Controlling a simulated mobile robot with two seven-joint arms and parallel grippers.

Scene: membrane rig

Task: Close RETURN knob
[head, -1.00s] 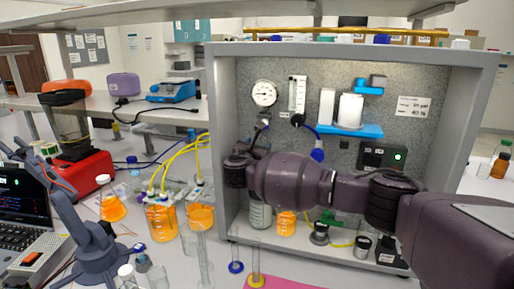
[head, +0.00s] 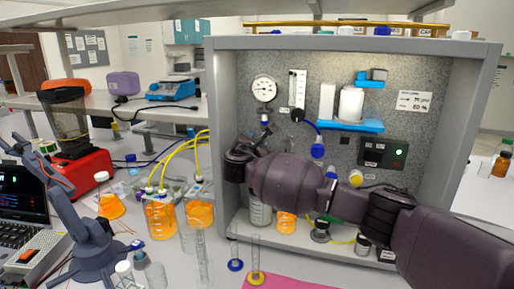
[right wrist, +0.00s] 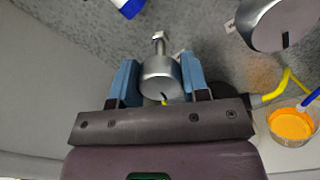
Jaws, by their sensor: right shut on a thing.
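In the right wrist view a silver round knob (right wrist: 160,80) with a dark and yellow mark on its face sits between the blue fingers of my right gripper (right wrist: 158,72). The gripper is shut on it. A stem with a bolt-like end shows beyond the knob. A second silver knob (right wrist: 272,24) with a dark slot stands clear to the right. I cannot read any RETURN label. In the head view my right gripper (head: 258,140) is at the back panel below the round gauge (head: 264,88); the held knob is mostly hidden there. My left gripper is not in view.
The grey cabinet (head: 222,120) encloses the work area, with its side wall close to my right wrist. A blue shelf (head: 350,126) and a black controller box (head: 382,152) are on the panel. Bottles of orange liquid (head: 286,221) stand below my arm.

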